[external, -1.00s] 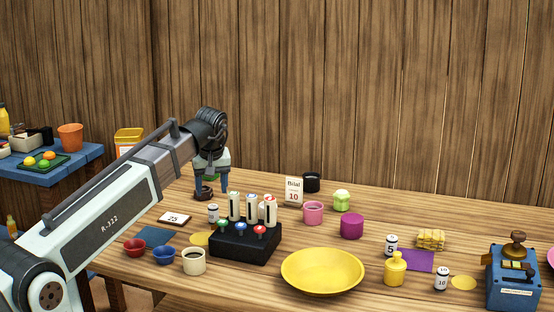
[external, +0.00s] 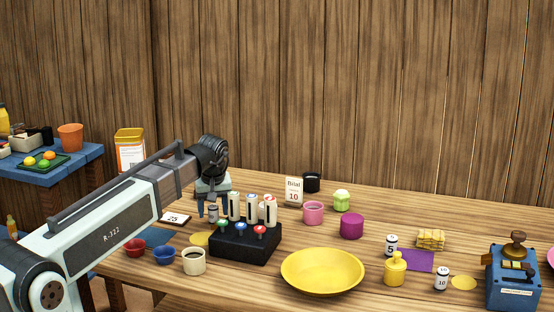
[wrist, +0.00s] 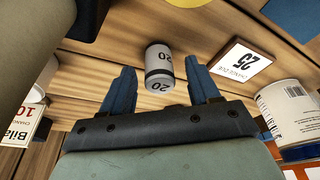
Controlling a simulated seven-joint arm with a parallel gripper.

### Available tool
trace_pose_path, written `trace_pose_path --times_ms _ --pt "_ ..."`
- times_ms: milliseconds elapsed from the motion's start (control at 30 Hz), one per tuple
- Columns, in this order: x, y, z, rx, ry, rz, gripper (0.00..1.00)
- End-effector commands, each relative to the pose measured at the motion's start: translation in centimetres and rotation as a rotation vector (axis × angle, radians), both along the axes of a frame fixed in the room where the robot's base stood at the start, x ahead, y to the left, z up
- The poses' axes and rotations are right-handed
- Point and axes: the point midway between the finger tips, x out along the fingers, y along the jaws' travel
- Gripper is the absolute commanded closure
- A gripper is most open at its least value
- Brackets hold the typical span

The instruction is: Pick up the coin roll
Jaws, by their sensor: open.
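A small grey-and-white coin roll (wrist: 159,66) marked 20 shows in the wrist view, standing on the wooden table between the two blue fingers of my gripper (wrist: 162,78). The fingers are open, with a gap on each side of the roll. In the external view the same roll (external: 213,213) is partly covered by my gripper (external: 212,208), left of the black coin dispenser. Similar rolls marked 5 (external: 391,246) and 10 (external: 442,279) stand farther right on the table.
The black dispenser (external: 243,244) with several pale tubes stands close to the right of the 20 roll. A "25" card (external: 174,218) lies to its left. A yellow dish (external: 322,273), cups and a blue machine (external: 513,281) stand to the right.

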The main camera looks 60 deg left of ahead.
Motion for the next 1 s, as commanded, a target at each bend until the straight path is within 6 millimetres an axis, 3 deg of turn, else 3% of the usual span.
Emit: trace_pose_path --times_ms 133,400,1000 --pt "0.03 0.35 -1.34 0.0 0.0 0.0 0.39" --pt "0.05 0.39 -1.54 0.0 -0.001 0.0 0.39" --pt "0.04 0.38 -1.51 0.001 -0.001 0.0 0.96"
